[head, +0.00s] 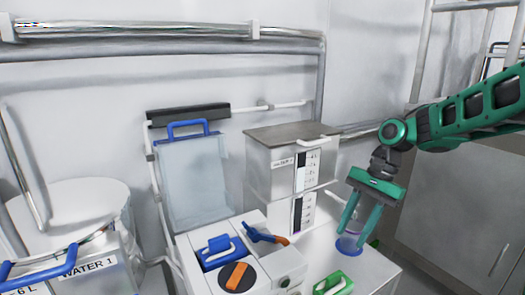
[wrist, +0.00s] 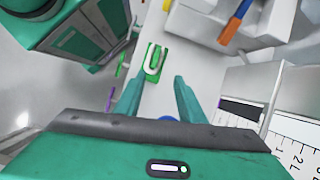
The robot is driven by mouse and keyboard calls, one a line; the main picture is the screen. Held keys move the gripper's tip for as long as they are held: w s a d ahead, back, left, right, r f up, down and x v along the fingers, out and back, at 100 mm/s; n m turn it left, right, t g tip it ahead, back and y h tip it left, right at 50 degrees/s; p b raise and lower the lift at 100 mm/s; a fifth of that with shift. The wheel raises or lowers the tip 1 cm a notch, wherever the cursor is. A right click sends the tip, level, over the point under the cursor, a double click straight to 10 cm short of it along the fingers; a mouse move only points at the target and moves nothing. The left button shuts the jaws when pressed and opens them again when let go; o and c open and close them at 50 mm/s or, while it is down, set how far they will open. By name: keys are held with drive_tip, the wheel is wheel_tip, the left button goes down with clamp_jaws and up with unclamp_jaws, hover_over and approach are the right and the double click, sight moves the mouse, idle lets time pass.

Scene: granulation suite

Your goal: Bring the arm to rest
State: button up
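My gripper (head: 358,236) hangs at the end of my green arm, at the right of the head view, fingers pointing down over the white bench. In the wrist view my gripper (wrist: 157,82) has its two green fingers spread apart, and nothing is seen clamped between them. Only a bit of blue (wrist: 168,118) shows between the fingers in the wrist view, the rest hidden by my gripper body. I cannot tell whether the fingers touch the cup.
A green-handled item (head: 335,283) lies on the bench near the front. A blue and orange tool (head: 267,236) and a blue-handled box (head: 220,250) are to its left. A grey-lidded cabinet (head: 272,165) with scales stands behind. Open floor and wall panels lie to the right.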

drive_tip(key=s+d+n+t+h, duration=0.1)
drive_tip(key=s+d+h, duration=0.1)
drive_tip(key=s+d, duration=0.7)
drive_tip(key=s+d+f+n+t+h, duration=0.1)
drive_tip(key=s+d, duration=0.7)
drive_tip(key=s, duration=0.8)
drive_tip(key=shift+s+d+f+n+h, duration=0.3)
drive_tip(key=shift+s+d+n+h, duration=0.15)
drive_tip(key=shift+n, duration=0.25)
